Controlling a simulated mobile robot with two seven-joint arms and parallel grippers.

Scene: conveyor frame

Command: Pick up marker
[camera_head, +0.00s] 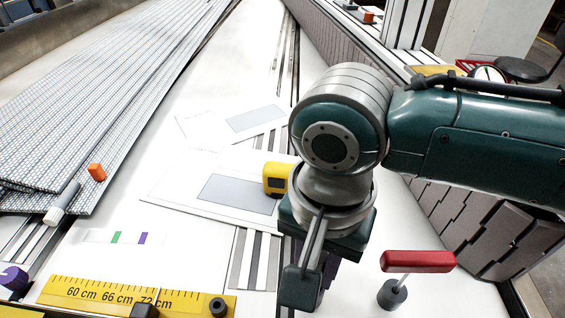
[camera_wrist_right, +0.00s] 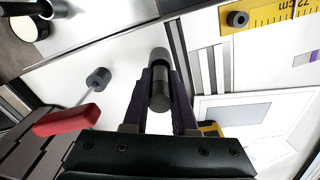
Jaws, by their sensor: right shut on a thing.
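The marker (camera_wrist_right: 160,88), a dark grey cylinder with a lighter grey end, is between the two purple fingers of my right gripper (camera_wrist_right: 162,78) in the right wrist view. The fingers are shut on it, and its lighter end sticks out past the fingertips. In the head view my right wrist hides the marker and most of the fingers. The gripper there points down over the white surface, left of a red-handled tool. I cannot tell whether the marker touches the surface.
The red-handled tool (camera_head: 418,262) stands close to the right. A yellow tape measure (camera_head: 276,178) sits beside my wrist. A yellow ruler (camera_head: 120,296) lies front left. Patterned panels (camera_head: 100,90), an orange block (camera_head: 97,172) and a grey cylinder with a pale end (camera_head: 62,203) are left.

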